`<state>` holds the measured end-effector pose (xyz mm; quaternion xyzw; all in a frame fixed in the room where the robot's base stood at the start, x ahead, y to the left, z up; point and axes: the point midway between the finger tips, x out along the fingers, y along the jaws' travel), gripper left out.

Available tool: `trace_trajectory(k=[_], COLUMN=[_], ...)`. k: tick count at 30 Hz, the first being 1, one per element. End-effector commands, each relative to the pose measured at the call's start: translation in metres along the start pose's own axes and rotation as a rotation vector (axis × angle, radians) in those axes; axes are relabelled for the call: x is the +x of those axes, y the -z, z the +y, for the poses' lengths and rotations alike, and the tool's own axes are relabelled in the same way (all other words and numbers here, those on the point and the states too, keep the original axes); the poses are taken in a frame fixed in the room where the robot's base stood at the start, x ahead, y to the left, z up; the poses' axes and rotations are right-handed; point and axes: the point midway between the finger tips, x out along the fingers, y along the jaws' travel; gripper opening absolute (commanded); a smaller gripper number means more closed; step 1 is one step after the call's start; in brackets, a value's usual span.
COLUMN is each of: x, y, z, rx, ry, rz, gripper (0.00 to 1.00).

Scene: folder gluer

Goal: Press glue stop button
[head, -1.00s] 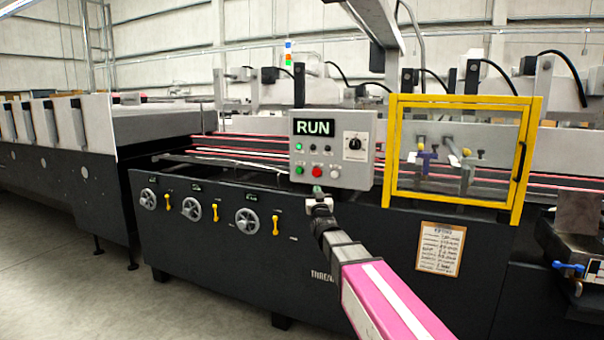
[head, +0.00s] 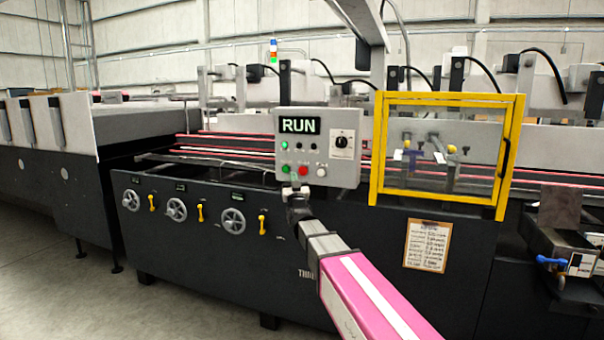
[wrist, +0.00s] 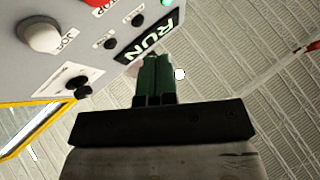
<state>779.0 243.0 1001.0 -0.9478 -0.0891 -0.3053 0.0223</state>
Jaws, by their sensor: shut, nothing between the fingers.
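The grey control panel (head: 345,171) has a lit RUN display. Its lower row holds a green button (head: 285,169), a red button (head: 303,171) and a white button (head: 321,172). Small black buttons (head: 314,148) sit above. I cannot read which is the glue stop. The wrist view shows the white button (wrist: 42,35) marked JOG, part of the red button (wrist: 97,3) at the top edge and small black buttons (wrist: 137,19). My gripper (wrist: 152,62) is shut and empty in front of the panel. In the head view my gripper (head: 294,186) shows just under the green and red buttons. Contact is not visible.
A black rotary switch (head: 341,142) is on the panel's right. A yellow-framed guard (head: 376,150) stands right of the panel. Below are several handwheels (head: 232,221) with yellow levers (head: 262,224). The floor in front at left is clear.

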Motion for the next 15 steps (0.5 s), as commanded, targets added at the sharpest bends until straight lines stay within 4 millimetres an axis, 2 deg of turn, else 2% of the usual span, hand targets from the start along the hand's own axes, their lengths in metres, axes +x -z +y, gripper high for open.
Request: trace_trajectory(k=[6,15], x=[0.023,0.042], y=[-0.017,-0.031], z=[0.015,0.030], rx=[-0.001,0.000], ry=[-0.001,0.000], rz=[0.000,0.000], gripper=[0.00,0.00])
